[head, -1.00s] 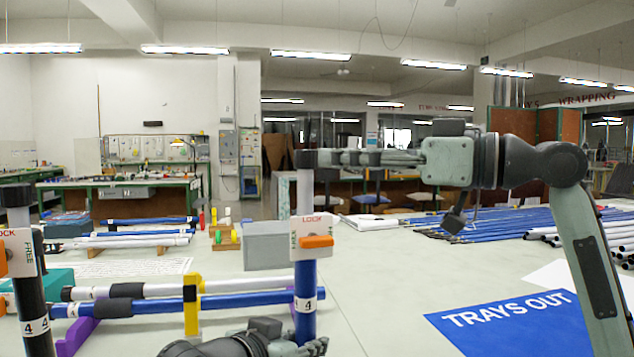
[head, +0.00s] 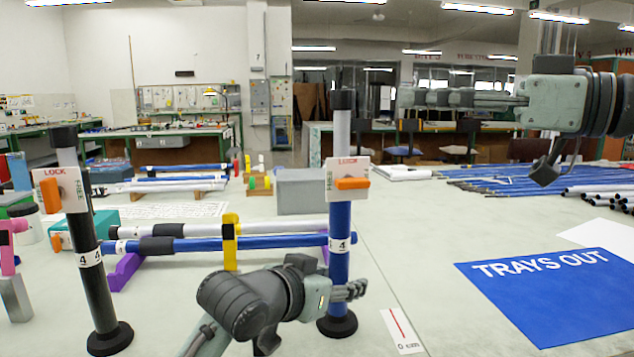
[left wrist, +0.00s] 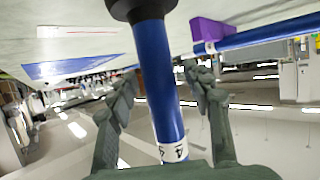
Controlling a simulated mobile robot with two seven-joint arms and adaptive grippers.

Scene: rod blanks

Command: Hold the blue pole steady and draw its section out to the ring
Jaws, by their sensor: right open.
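The blue pole (head: 340,240) stands upright on a round black foot. Its pale section (head: 342,130) rises above a LOCK/FREE plate (head: 333,193) and ends in a black cap (head: 343,98). The plate's orange lever (head: 352,183) lies level. I cannot make out a ring on the section. My left gripper (head: 352,290) is low at the blue tube. In the left wrist view its fingers (left wrist: 165,88) stand either side of the tube (left wrist: 158,80), open with gaps showing. My right gripper (head: 408,97) is open and empty, right of the cap and apart from it.
A black pole (head: 93,270) with its own lever plate stands at left. White and blue rods lie on purple and yellow supports (head: 230,245) behind. A grey box (head: 300,192) stands behind the pole. A blue TRAYS OUT mat (head: 545,300) lies right.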

